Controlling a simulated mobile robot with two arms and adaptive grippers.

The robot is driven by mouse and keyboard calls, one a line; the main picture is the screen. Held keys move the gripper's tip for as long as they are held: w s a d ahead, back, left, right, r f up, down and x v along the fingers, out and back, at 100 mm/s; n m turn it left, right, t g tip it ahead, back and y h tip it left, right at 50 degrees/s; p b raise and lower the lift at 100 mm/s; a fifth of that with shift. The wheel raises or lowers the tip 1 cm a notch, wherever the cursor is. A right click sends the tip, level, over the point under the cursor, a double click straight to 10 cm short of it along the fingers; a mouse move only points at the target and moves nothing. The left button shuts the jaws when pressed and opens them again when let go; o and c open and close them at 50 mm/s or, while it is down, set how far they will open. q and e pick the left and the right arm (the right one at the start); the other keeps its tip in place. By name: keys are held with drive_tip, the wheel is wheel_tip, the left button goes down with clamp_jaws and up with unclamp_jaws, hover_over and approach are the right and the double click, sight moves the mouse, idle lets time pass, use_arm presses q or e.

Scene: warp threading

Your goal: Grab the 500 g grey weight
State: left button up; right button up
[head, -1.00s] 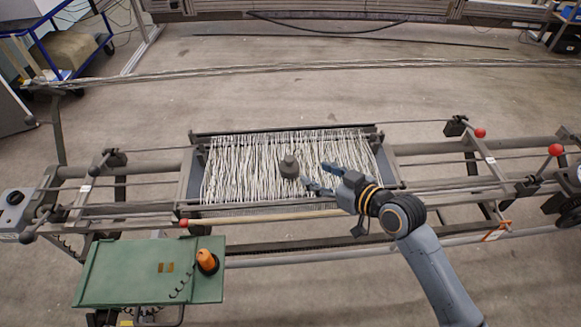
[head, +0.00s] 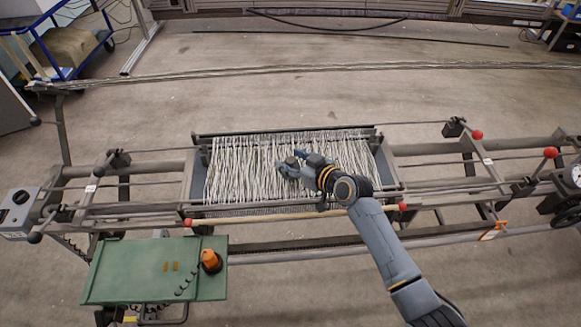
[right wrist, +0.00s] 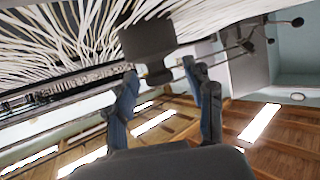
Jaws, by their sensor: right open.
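The grey weight (head: 291,161) sits on the white warp threads (head: 240,172) in the middle of the loom frame. In the right wrist view it is a dark grey block (right wrist: 148,38) with a narrower neck, just ahead of the fingers. My right gripper (head: 285,164) is open at the weight, with a finger on either side of it in the head view. In the right wrist view its fingertips (right wrist: 160,76) are spread at the neck; I cannot tell whether they touch it. The gripper partly hides the weight in the head view. My left gripper is not in view.
Metal rails with red knobs (head: 477,134) run along both sides of the threads. The floor behind the loom is mostly clear.

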drive_tip(key=shift+w+a+f, duration=0.1)
drive_tip(key=shift+w+a, duration=0.1)
